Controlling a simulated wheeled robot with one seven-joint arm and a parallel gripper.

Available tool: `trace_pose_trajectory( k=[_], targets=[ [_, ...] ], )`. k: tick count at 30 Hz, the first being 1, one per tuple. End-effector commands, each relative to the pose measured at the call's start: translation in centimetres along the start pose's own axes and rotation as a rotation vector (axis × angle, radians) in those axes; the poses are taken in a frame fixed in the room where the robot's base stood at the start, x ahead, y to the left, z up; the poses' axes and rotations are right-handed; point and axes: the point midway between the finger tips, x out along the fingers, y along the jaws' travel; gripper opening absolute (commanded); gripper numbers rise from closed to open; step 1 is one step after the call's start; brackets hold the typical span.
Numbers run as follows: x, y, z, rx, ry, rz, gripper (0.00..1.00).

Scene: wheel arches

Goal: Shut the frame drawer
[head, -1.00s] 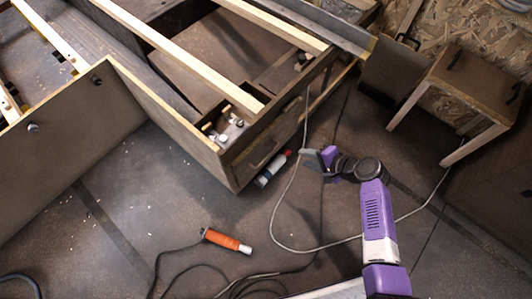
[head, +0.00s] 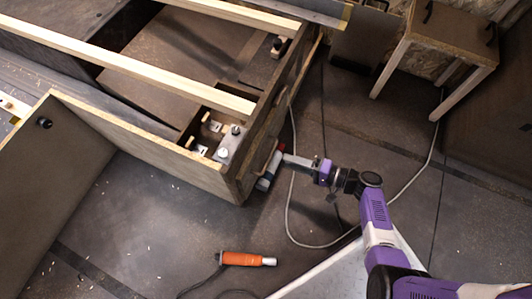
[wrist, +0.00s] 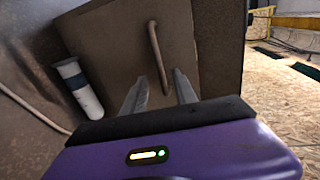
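The frame drawer's brown front (head: 256,163) is at the near right corner of the wooden frame (head: 170,155) in the head view. It also fills the middle of the wrist view (wrist: 115,45), with a bar handle (wrist: 157,58) standing upright on it. How far the drawer stands out is hard to tell. My gripper (head: 288,160) is close in front of the drawer front, by the handle.
A white and blue bottle or can (wrist: 80,88) is beside the drawer front. A grey cable (head: 292,215) runs over the floor under my arm. An orange-handled tool (head: 245,259) lies on the floor. A small wooden table (head: 445,50) stands at the back right.

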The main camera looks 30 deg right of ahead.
Motion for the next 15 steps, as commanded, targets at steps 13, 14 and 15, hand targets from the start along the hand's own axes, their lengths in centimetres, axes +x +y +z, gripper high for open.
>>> trace_pose_trajectory(
  k=[13, 14, 15],
  targets=[
    [5.7, 0.2, 0.1, -0.015, -0.004, 0.001, 0.34],
    [6.1, 0.2, 0.0, -0.015, -0.004, 0.001, 0.34],
    [6.5, 0.2, 0.0, -0.015, -0.004, 0.001, 0.34]
  ],
)
